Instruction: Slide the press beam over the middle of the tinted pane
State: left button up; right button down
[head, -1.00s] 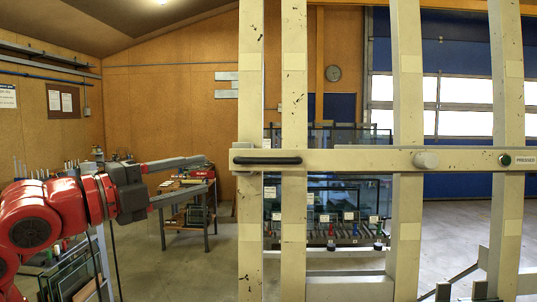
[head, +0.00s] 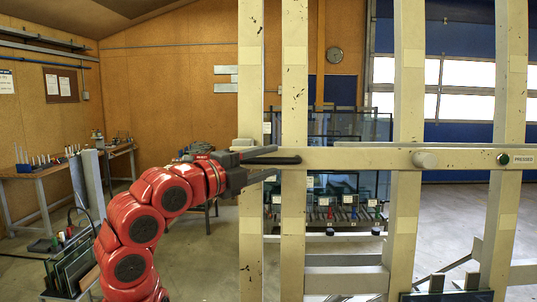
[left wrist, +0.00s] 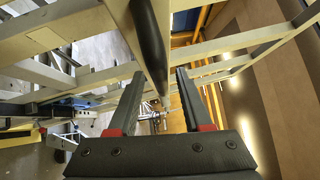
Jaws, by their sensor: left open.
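The press beam (head: 360,158) is a long cream bar lying level across the upright cream posts in the head view. It has a black bar handle (head: 290,160) at its left end. My left gripper (head: 278,160) is open at the handle, one finger above and one below. In the left wrist view the handle (left wrist: 150,40) runs between the two open fingertips (left wrist: 160,73); contact cannot be told. A dark pane (head: 445,296), perhaps the tinted one, shows only its top edge at the lower right. My right gripper is out of view.
A rack with glass sheets (head: 345,190) is behind the frame. A workbench (head: 40,171) stands left.

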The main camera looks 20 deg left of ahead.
pick_arm(q)
jog(key=shift+w+d, duration=0.15)
jog(key=shift+w, duration=0.15)
grip_shut()
dwell(1.3)
